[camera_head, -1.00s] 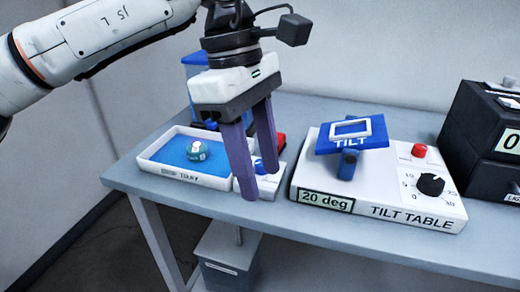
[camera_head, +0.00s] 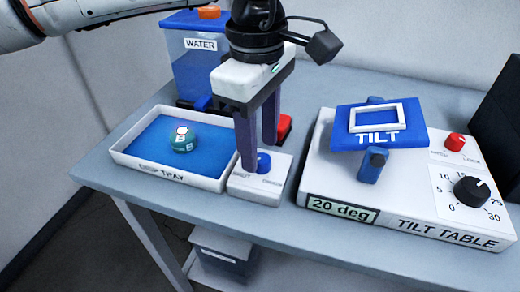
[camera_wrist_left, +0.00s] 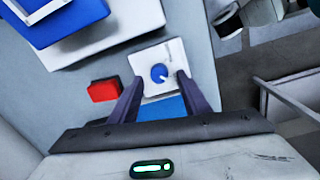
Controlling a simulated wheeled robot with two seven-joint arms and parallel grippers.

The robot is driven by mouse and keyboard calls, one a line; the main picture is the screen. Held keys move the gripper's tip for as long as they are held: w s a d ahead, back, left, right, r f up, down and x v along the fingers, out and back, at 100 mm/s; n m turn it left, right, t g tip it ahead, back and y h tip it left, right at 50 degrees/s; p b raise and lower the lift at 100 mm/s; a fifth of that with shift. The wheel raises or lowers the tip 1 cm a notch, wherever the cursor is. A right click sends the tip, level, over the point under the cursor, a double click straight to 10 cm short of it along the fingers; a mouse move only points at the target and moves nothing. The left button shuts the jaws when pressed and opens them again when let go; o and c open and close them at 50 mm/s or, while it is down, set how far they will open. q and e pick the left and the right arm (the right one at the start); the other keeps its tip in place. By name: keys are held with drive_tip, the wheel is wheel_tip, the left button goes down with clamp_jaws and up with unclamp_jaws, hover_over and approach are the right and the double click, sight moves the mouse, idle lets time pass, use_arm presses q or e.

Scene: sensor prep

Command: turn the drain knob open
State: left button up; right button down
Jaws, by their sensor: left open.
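The drain knob (camera_head: 263,162) is a small round blue knob on a white box between the tray and the tilt table. It also shows in the left wrist view (camera_wrist_left: 159,73), with a white mark on it. My left gripper (camera_head: 258,157) is open and empty, its two purple fingers pointing down at the box. In the left wrist view the fingers (camera_wrist_left: 159,80) lie to either side of the knob, with gaps. I cannot tell how far above the knob the tips are. My right gripper is not in view.
The white tray (camera_head: 118,155) with blue inside holds a green round object (camera_head: 184,139). A WATER tank (camera_head: 190,66) stands behind it. A red block (camera_head: 284,127) is behind the knob box. The tilt table (camera_head: 322,181) is close on the right.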

use_arm(q)
drive_tip(key=shift+f, duration=0.9)
drive_tip(key=shift+w+f, duration=0.1)
drive_tip(key=shift+f, duration=0.1)
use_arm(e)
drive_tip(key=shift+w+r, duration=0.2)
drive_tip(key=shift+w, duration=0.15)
use_arm(q)
drive_tip(key=c, duration=1)
drive_tip(key=shift+c, duration=0.2)
